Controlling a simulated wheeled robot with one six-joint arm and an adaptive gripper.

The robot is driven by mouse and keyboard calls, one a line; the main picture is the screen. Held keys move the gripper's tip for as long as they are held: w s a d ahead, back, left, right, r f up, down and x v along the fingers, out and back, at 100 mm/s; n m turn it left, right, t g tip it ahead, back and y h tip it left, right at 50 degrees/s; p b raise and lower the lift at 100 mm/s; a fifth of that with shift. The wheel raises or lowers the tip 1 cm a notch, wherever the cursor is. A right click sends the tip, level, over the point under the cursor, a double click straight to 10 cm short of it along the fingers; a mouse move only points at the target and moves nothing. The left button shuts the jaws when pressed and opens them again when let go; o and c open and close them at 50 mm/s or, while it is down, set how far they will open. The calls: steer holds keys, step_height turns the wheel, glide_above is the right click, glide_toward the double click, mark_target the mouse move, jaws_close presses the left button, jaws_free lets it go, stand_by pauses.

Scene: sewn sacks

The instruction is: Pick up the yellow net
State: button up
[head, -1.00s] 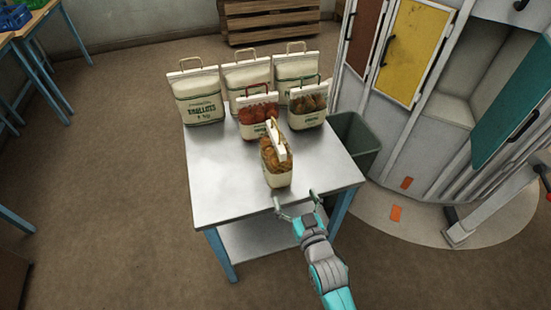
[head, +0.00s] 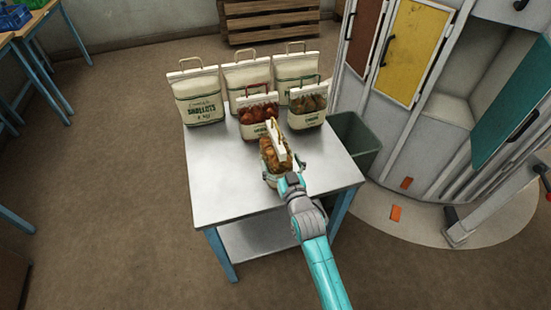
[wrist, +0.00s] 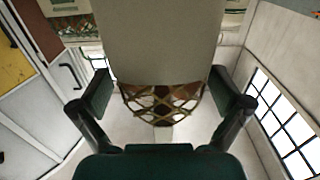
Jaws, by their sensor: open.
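The yellow net (head: 271,154) is a small sack of brown, onion-like contents with a pale top band and a yellow handle. It stands at the near part of the metal table. In the wrist view its pale body and yellow-brown mesh (wrist: 160,103) fill the middle. My gripper (head: 277,178) is at the sack's near side in the head view. In the wrist view its dark fingers (wrist: 165,98) are spread, one on each side of the sack, with small gaps visible. The lower part of the sack is hidden behind my gripper in the head view.
Several larger cream sacks (head: 198,95) line the back. A grey-green bin (head: 355,140) stands to the right. The table's left front is clear.

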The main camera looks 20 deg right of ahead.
steer(key=shift+w+a+f, duration=0.1)
steer(key=shift+w, duration=1.7)
steer(key=c, duration=1.6)
steer(key=shift+r, duration=0.25)
